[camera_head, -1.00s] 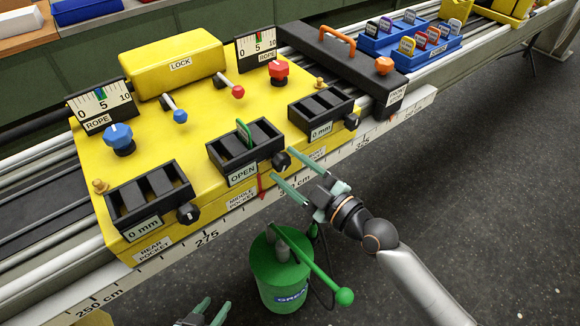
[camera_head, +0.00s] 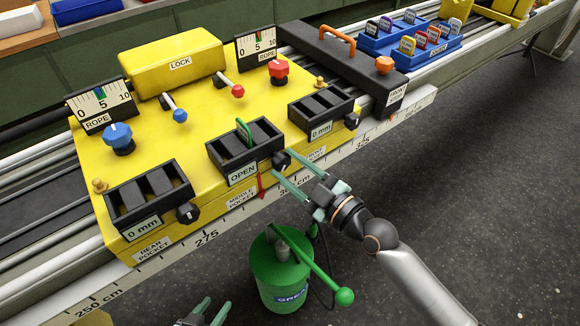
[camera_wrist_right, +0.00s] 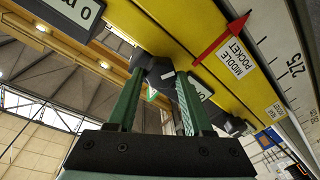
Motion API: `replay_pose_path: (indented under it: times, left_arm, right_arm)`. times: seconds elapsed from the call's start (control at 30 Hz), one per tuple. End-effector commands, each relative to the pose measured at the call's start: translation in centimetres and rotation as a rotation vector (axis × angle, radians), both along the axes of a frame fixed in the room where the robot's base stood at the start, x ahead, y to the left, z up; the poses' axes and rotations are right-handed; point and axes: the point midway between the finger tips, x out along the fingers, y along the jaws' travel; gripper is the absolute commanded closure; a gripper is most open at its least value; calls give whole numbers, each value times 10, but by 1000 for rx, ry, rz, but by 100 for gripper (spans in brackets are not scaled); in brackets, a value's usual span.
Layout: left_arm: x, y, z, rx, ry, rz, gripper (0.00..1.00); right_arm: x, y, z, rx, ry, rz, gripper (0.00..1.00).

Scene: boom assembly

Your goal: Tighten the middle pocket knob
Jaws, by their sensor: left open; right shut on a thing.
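The middle pocket (camera_head: 243,150) is a black tray labelled OPEN on the yellow carriage, with a green piece standing in it. Its black knob (camera_head: 281,160) is at the tray's front right corner. My right gripper (camera_head: 281,163) has its two green fingers on either side of this knob and is shut on it. In the right wrist view the dark knob (camera_wrist_right: 160,75) sits between the fingers, partly hidden by them. My left gripper (camera_head: 208,312) is open and empty at the bottom edge, away from the carriage.
The rear pocket (camera_head: 150,200) and another pocket (camera_head: 320,112), both labelled 0 mm, flank the middle one. A green canister (camera_head: 282,280) with a long handle stands on the floor below. A ruler rail (camera_head: 190,250) runs along the front. Open floor lies at the right.

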Motion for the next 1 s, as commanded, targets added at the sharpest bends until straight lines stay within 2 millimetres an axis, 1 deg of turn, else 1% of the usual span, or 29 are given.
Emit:
replay_pose_path:
  times: [0.43,1.0]
  left_arm:
    - [0,0,-7,0,-1,0,50]
    - [1,0,-4,0,-1,0,50]
  right_arm:
    - [0,0,-2,302,221,0,100]
    - [0,0,-2,743,541,0,100]
